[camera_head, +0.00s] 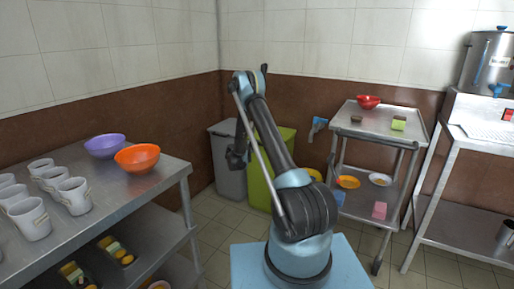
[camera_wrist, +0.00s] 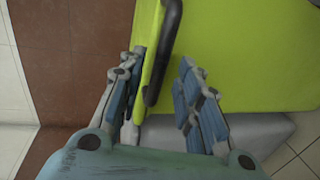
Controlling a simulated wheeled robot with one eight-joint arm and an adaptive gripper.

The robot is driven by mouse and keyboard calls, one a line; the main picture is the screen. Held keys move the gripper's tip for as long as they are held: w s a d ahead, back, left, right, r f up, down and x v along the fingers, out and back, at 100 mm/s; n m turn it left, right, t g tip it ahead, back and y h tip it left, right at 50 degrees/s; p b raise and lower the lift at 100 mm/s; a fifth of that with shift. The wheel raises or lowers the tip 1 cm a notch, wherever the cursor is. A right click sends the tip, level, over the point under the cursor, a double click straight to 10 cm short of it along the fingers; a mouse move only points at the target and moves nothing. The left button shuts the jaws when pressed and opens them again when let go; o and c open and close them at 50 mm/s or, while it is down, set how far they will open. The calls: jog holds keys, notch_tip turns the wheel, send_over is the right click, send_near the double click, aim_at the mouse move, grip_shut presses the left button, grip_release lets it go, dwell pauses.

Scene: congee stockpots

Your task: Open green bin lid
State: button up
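The green bin (camera_head: 288,142) stands against the back wall, partly hidden behind my arm in the head view. Its lid (camera_wrist: 240,50) fills the upper right of the wrist view, with a dark curved handle (camera_wrist: 168,45) near the lid's left edge. My gripper (camera_wrist: 162,95) is open, with one blue-padded finger on each side of the handle's lower end. The left finger is close to the lid's edge; I cannot tell whether it touches. In the head view, my gripper (camera_head: 237,157) is seen side-on in front of the bins.
A grey bin (camera_head: 228,165) stands left of the green one; its grey surface also shows in the wrist view (camera_wrist: 230,132). A steel table (camera_head: 150,180) with bowls and cups is at left. A steel trolley (camera_head: 365,122) stands at right. Tiled floor lies between.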

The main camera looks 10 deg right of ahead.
jog(key=shift+x, duration=1.45)
